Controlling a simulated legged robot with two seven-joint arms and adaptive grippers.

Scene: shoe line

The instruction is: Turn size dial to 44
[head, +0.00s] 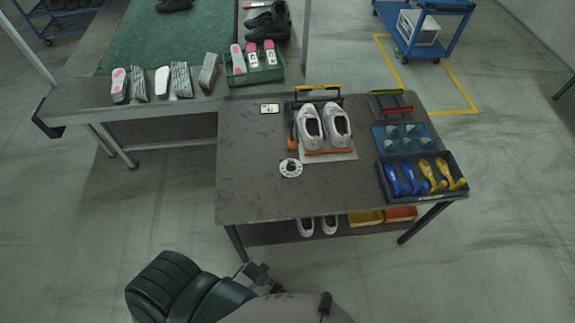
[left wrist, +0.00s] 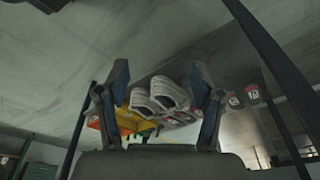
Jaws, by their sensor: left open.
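The size dial (head: 291,167) is a small white disc with dark marks around its rim. It lies on the dark table (head: 250,195), left of and in front of the white shoes. Its numbers are too small to read. My left gripper (head: 262,273) is low in the head view, in front of the table's near edge and apart from the dial. In the left wrist view its two fingers (left wrist: 160,85) are spread with nothing between them. I cannot make out the dial in that view. My right gripper is not in view.
A pair of white shoes (head: 323,125) stands behind the dial, with an orange-handled tool (head: 291,130) beside them. A tray of blue and yellow items (head: 421,194) is at the right. The table's left front is clear.

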